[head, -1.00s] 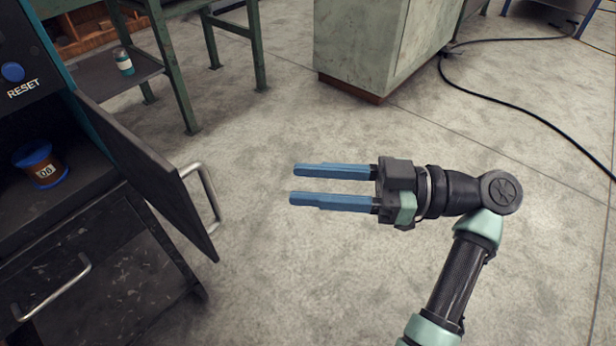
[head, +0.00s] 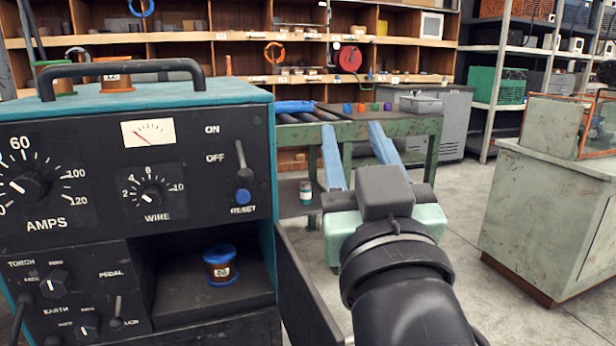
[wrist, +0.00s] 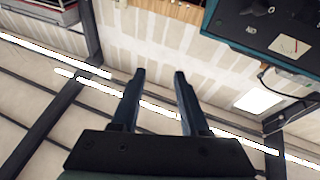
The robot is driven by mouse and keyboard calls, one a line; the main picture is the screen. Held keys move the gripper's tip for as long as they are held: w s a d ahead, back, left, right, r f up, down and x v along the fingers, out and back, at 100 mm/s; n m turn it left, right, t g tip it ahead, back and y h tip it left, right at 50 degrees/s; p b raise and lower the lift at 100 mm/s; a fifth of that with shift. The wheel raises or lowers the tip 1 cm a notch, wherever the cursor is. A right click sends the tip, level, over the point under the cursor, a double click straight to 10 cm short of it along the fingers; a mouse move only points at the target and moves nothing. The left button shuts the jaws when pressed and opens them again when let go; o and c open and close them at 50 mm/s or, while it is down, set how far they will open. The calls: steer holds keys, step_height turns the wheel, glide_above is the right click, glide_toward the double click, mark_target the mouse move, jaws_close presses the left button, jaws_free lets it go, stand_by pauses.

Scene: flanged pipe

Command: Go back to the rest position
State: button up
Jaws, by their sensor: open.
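My gripper (head: 357,140) is in the middle of the head view, with two blue fingers held apart and nothing between them. It points away from the camera, toward the green workbench and the shelves. In the wrist view, my gripper (wrist: 160,75) is also open and empty, with its fingers set against the ceiling and a pale wall. No object touches it.
A teal and black welding machine (head: 90,230) stands at left, its compartment open with a labelled blue-topped spool (head: 221,265) inside. Its dark door (head: 305,300) stands open beside my arm. A green workbench (head: 400,125) is behind, a grey-green cabinet (head: 545,220) at right.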

steer(key=s+a+r+m+t+h+p, duration=0.2)
steer(key=s+a+r+t+p, duration=0.25)
steer(key=s+r, duration=0.8)
step_height(320, 180, up, 32)
steer(key=w+p, duration=0.1)
steer(key=p, duration=2.8)
steer(key=shift+w+f+t, duration=0.25)
steer(key=shift+w+t, duration=0.15)
steer(key=shift+t, duration=0.05)
steer(key=shift+a, duration=0.15)
